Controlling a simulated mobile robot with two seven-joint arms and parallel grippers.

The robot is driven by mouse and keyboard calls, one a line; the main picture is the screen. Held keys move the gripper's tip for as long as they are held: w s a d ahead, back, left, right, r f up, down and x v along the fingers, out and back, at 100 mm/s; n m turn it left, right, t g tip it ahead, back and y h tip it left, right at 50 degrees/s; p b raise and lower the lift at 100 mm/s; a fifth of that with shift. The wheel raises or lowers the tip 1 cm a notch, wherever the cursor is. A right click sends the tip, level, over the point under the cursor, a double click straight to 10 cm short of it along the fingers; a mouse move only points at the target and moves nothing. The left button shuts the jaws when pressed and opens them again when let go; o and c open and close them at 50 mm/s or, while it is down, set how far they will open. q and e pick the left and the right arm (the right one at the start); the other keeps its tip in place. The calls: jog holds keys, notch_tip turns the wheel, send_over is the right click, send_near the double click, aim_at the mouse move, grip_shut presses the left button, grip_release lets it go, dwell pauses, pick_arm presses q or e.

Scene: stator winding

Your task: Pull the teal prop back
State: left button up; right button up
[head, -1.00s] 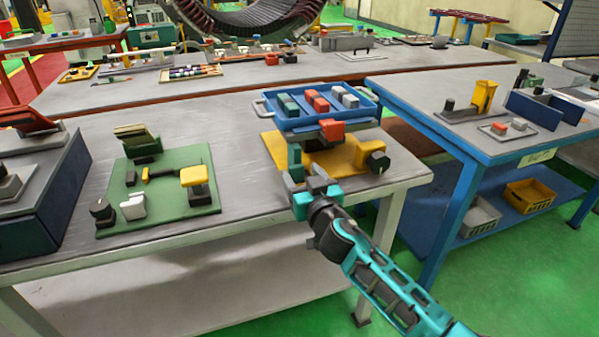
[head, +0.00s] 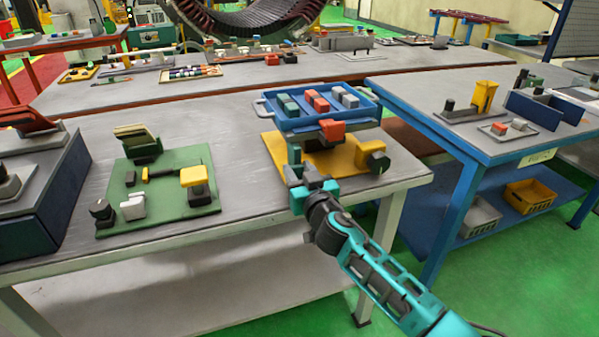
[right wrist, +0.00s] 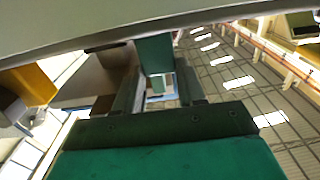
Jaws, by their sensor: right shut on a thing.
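The teal prop (head: 294,156) is a narrow upright piece at the front left of the yellow base (head: 345,172), just below the blue tray (head: 322,122). My right gripper (head: 298,174) reaches in from the front at the table edge and is shut on the teal prop. In the right wrist view, the prop (right wrist: 154,54) stands between the two fingers (right wrist: 158,92), its top under a pale overhanging surface. In the head view, the fingers hide the prop's lower part, so I cannot tell whether it touches the base. My left gripper is not in view.
A green board (head: 160,205) with several parts lies to the left. The tabletop between is clear.

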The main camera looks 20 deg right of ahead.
aim_at(297, 168)
jog(key=shift+c, duration=1.4)
grip_shut()
jog(key=s, duration=0.4)
jog(key=shift+s, duration=0.1)
jog(key=shift+f, duration=0.1)
jog(key=o, duration=1.2)
grip_release()
jog(key=shift+c, duration=0.2)
jog(key=shift+s, duration=0.1)
